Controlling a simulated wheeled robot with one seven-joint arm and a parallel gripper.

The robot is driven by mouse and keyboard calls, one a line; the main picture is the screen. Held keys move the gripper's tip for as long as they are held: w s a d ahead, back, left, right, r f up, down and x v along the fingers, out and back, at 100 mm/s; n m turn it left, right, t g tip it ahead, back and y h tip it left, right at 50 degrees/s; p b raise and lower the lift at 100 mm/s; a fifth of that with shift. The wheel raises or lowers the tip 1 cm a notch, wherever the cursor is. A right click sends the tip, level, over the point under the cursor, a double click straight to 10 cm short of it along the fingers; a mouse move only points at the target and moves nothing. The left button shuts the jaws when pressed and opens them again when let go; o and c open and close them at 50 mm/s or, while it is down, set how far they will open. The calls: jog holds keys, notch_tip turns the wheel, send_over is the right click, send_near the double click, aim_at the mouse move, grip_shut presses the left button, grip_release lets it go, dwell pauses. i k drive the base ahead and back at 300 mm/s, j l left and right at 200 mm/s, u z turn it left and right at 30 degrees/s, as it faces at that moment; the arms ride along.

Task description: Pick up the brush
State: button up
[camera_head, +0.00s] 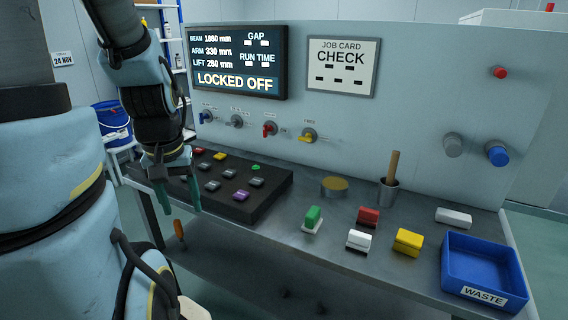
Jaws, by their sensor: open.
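A wooden handle (393,166) stands nearly upright in a small metal cup (388,194) on the bench, right of centre. Its lower end is hidden in the cup, so I cannot tell for sure that it is the brush. A green block with a white base (313,217) lies on the bench left of the cup; whether it has bristles is too small to tell. My gripper (178,188) points down at the left end of the bench, beside the dark button box. It is open and empty, well left of the cup and apart from it.
The black button box (240,212) fills the bench's left part. Red (369,214), white (359,238) and yellow (408,240) blocks lie near the front. A blue waste tray (482,268) sits at the right. A round tan-topped item (334,185) and panel knobs (308,135) are behind.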

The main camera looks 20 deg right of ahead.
aim_at(393, 162)
jog(key=u, duration=2.4)
jog(key=k+j+z, duration=0.1)
jog(key=k+z, duration=0.8)
jog(key=k+l+z, duration=0.2)
jog(key=k+z, duration=0.25)
jog(key=i, duration=0.1)
